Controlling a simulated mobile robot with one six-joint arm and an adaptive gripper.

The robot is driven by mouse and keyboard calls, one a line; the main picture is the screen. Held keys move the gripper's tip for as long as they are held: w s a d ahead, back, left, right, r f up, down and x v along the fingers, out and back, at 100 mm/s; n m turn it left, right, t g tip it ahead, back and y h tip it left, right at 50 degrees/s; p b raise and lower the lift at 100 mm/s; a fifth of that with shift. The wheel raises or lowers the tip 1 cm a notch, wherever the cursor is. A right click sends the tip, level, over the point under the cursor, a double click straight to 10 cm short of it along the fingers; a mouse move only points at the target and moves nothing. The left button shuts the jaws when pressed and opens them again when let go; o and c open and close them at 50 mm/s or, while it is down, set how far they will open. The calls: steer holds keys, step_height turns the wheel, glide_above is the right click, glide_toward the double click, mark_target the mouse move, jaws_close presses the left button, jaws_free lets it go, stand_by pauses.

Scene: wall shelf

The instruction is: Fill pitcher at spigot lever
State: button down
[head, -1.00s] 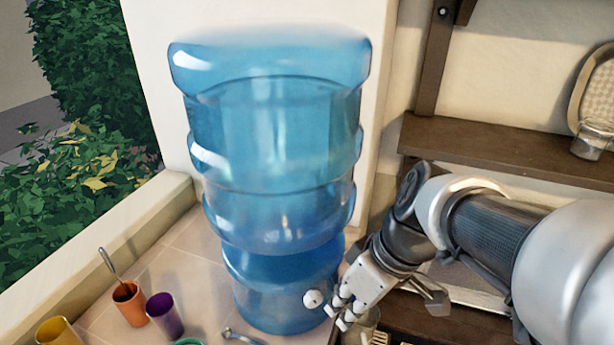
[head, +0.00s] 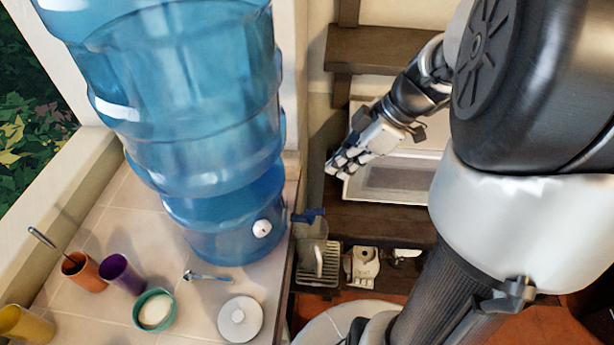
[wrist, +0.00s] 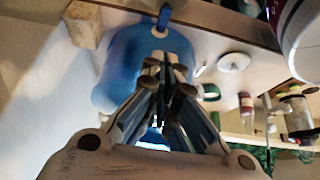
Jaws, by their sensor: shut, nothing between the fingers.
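The big blue water jug (head: 180,120) stands on the tiled counter at left. It also shows in the wrist view (wrist: 112,70). A white round knob (head: 262,228) is on its lower side. A blue spigot lever (head: 308,215) sticks out past the counter edge, and a blue piece like it shows in the wrist view (wrist: 163,18). A clear pitcher-like vessel (head: 308,252) is below the lever, over a slotted grille; its outline is faint and I cannot tell whether it holds water. My gripper (head: 338,170) is shut and empty, above and to the right of the lever, apart from it.
On the counter are an orange cup (head: 84,272) with a spoon, a purple cup (head: 120,274), a yellow cup (head: 25,324), a teal bowl (head: 154,310) and a white lid (head: 239,318). Dark wooden shelves (head: 375,52) and a white-framed tray (head: 395,180) lie behind my gripper.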

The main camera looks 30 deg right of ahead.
steer(key=b, duration=0.1)
glide_above(310, 211)
steer(key=s+d, duration=0.1)
step_height(310, 211, down, 9)
steer(key=shift+r, duration=0.1)
steer(key=shift+s+d+f, duration=0.1)
steer(key=shift+d+f, duration=0.05)
steer(key=shift+f, duration=0.5)
steer(key=shift+s+d+f, duration=0.1)
steer(key=shift+f, duration=0.5)
steer(key=shift+d+f, duration=0.25)
steer(key=shift+f, duration=0.45)
steer(key=shift+s+f+b, duration=0.1)
steer(key=shift+b, duration=0.6)
steer(key=shift+d+y+b, duration=0.15)
steer(key=shift+y+b, duration=0.15)
steer(key=shift+b, duration=0.4)
